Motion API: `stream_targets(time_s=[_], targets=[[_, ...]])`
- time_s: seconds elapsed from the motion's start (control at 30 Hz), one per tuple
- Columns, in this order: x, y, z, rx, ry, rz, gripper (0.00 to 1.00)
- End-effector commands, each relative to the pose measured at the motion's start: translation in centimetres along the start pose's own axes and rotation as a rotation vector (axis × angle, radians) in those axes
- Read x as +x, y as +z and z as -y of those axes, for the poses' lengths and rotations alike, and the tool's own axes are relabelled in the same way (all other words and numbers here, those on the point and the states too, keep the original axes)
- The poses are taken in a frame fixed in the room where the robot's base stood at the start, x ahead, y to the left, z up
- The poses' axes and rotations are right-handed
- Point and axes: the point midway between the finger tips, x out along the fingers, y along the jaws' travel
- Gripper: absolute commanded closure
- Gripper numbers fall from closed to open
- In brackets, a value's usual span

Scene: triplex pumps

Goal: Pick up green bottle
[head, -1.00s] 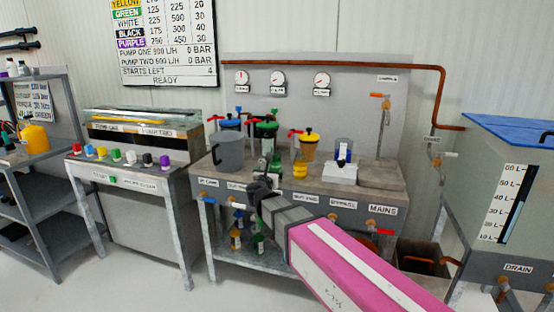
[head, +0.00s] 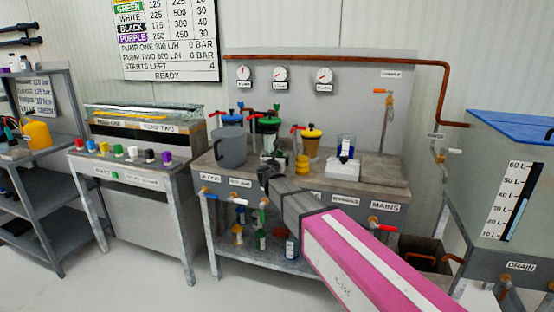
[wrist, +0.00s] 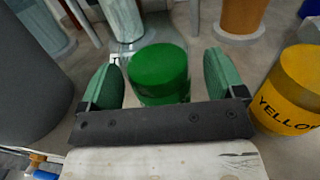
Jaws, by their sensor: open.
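A green cylinder with a round, flat top (wrist: 158,72), which looks like the green bottle, sits between the two fingers in the wrist view. My gripper (wrist: 157,80) is open, with one green-padded finger on each side of it. Small gaps seem to show beside it; contact cannot be told. In the head view my dark gripper (head: 268,172) is at the front of the grey bench, and I cannot make out the green cylinder behind it. Another small green bottle (head: 260,241) stands on the shelf below the bench.
A yellow container labelled YELLOW (wrist: 290,90) stands close to the right finger. A large grey jug (head: 229,148) is close on the left. Pumps with red levers, such as the orange one (head: 311,142), stand behind. A white block (head: 342,171) lies further right.

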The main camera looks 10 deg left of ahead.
Motion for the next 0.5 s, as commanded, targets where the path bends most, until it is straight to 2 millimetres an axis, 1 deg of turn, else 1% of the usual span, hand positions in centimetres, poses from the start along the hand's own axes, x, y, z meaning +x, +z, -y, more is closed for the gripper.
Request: stream_targets(time_s=[0.03, 0.07, 0.27, 0.3, 0.37, 0.4, 0.47, 0.5], targets=[[0.66, -0.01, -0.09, 0.000, 0.000, 0.000, 0.11], [0.78, 0.00, -0.08, 0.000, 0.001, 0.000, 0.11], [0.74, 0.01, -0.02, 0.000, 0.001, 0.000, 0.11], [0.73, 0.01, -0.02, 0.000, 0.001, 0.000, 0.18], [0.73, 0.01, -0.02, 0.000, 0.001, 0.000, 0.38], [0.72, 0.01, -0.02, 0.000, 0.001, 0.000, 0.51], [0.72, 0.01, -0.02, 0.000, 0.001, 0.000, 0.70], [0.72, 0.01, -0.02, 0.000, 0.001, 0.000, 0.71]])
